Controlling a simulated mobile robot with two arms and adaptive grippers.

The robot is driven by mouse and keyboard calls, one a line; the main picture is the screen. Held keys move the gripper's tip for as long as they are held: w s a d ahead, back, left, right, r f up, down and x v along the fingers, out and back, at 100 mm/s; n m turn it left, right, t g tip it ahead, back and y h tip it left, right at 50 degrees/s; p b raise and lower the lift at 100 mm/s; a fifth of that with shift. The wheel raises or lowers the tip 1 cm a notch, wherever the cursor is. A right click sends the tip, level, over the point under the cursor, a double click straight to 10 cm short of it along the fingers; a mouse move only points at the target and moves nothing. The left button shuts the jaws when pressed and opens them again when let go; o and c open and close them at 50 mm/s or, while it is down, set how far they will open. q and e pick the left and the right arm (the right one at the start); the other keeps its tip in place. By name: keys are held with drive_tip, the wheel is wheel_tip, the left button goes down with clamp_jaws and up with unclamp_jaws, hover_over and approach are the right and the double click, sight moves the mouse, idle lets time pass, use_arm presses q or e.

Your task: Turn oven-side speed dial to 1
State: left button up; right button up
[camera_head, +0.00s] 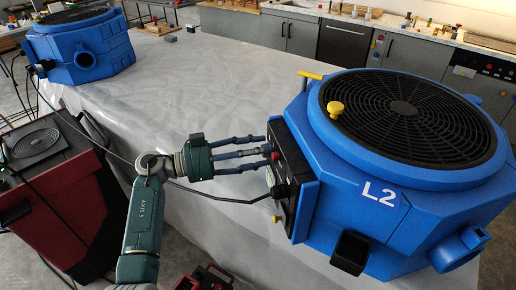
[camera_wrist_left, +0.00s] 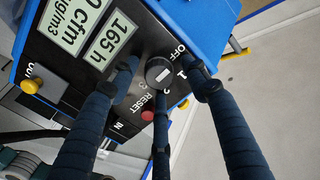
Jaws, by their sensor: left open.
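A blue air machine marked L2 (camera_head: 350,215) stands on the covered table, with a black control panel (camera_head: 285,160) facing my arm. In the left wrist view the panel carries a black round speed dial (camera_wrist_left: 158,72) with a light mark, ringed by labels OFF, 1, 2 and 3. I cannot tell for sure which label the mark points to. My left gripper (camera_head: 268,153) is open, its long dark fingers reaching to the panel. In the wrist view its fingers (camera_wrist_left: 168,80) are spread around the dial; contact is unclear. My right gripper is not in view.
A red RESET button (camera_wrist_left: 147,115), displays (camera_wrist_left: 110,38) and a yellow knob (camera_wrist_left: 31,85) are near the dial. A black cable (camera_head: 235,199) runs into the panel below the gripper. Another blue machine (camera_head: 80,45) stands at the far left. The table middle (camera_head: 200,90) is clear.

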use_arm(q)
drive_tip(key=c, duration=1.1)
drive_tip(key=shift+c, duration=0.2)
drive_tip(key=shift+m, duration=0.3)
drive_tip(key=m+b, duration=0.2)
drive_tip(key=shift+f+m, duration=0.1)
drive_tip(key=shift+m, duration=0.3)
drive_tip(key=shift+c, duration=0.2)
drive_tip(key=m+b, duration=0.7)
drive_tip(key=m, duration=0.1)
drive_tip(key=shift+d, duration=0.1)
drive_tip(key=shift+s+m, duration=0.1)
drive_tip(key=shift+m, duration=0.2)
